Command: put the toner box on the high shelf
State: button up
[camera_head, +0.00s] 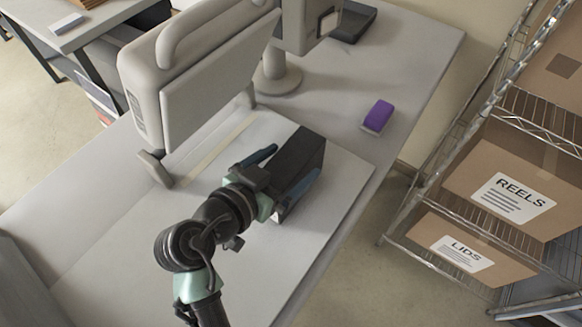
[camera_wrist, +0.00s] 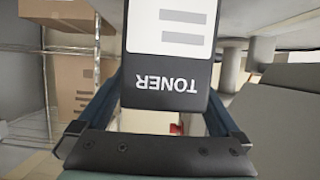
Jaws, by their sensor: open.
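The toner box (camera_head: 299,160) is a dark box standing on the light work table, in front of the large grey machine. In the wrist view its label reads TONER, upside down, and the box (camera_wrist: 172,75) lies between my two fingers. My gripper (camera_head: 287,172) is open, with one blue finger on each side of the box. The wire shelf rack (camera_head: 425,190) stands to the right of the table. Its top is cut off in the head view, so I cannot tell which level is the high shelf.
Cartons marked REELS (camera_head: 480,165) and LIDS (camera_head: 425,236) fill shelves of the rack. A purple and white block (camera_head: 378,116) lies on the table behind the toner box. The grey machine (camera_head: 200,80) stands close on the left. A strip of floor separates table and rack.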

jog(key=shift+w+d+f, duration=0.25)
jog(key=shift+w+f, duration=0.05)
jog(key=shift+w, duration=0.2)
jog(key=shift+r, duration=0.15)
grip_shut()
